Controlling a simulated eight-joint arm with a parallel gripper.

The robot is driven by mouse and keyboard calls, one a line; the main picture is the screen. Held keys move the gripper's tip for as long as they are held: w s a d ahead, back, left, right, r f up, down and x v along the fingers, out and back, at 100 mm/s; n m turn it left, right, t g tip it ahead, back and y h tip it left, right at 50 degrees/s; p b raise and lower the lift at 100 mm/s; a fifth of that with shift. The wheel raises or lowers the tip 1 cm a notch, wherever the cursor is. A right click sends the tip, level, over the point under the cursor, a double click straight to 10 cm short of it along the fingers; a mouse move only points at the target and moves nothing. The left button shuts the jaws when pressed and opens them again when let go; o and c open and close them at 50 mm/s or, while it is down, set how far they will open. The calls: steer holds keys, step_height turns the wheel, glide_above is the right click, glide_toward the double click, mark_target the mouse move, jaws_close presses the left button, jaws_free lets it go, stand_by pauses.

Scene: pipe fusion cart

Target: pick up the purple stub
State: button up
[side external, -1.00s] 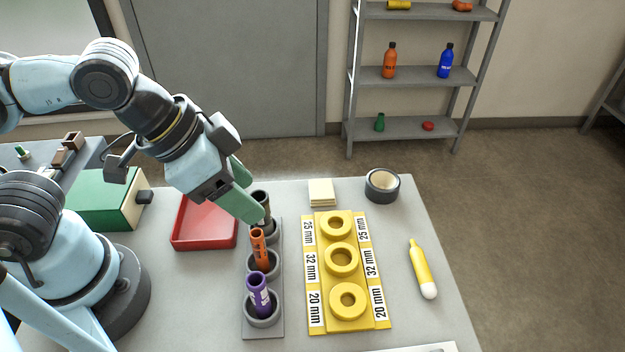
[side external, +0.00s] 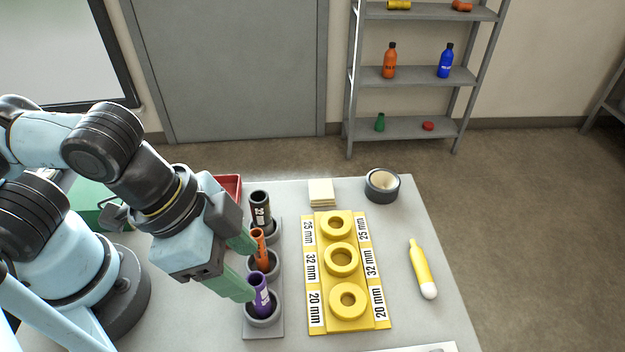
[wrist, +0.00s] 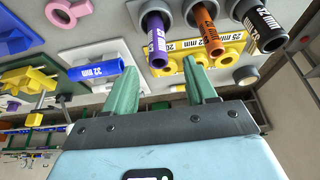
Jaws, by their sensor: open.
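The purple stub (side external: 261,295) stands tilted in the front cup of a grey holder (side external: 265,333). The purple stub also shows in the wrist view (wrist: 157,42), beyond the fingertips and roughly between their lines. My gripper (side external: 251,271) is open and empty, with green fingers. In the side view, one fingertip overlaps the purple stub's left edge and the other is by the orange stub (side external: 259,250); I cannot tell whether either touches. My gripper in the wrist view (wrist: 160,66) shows a clear gap between its fingers.
A black stub (side external: 260,209) stands in the back cup, beyond the orange one. A yellow plate (side external: 328,324) with rings and size labels lies to the right. Tape (side external: 382,186), a pale pad (side external: 321,192) and a yellow bottle (side external: 421,267) lie farther off. A red tray (side external: 234,187) is partly hidden.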

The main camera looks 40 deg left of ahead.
mark_target(268, 293)
steer(key=shift+s+x, duration=0.2)
steer(key=shift+x, duration=3.35)
jaws_close()
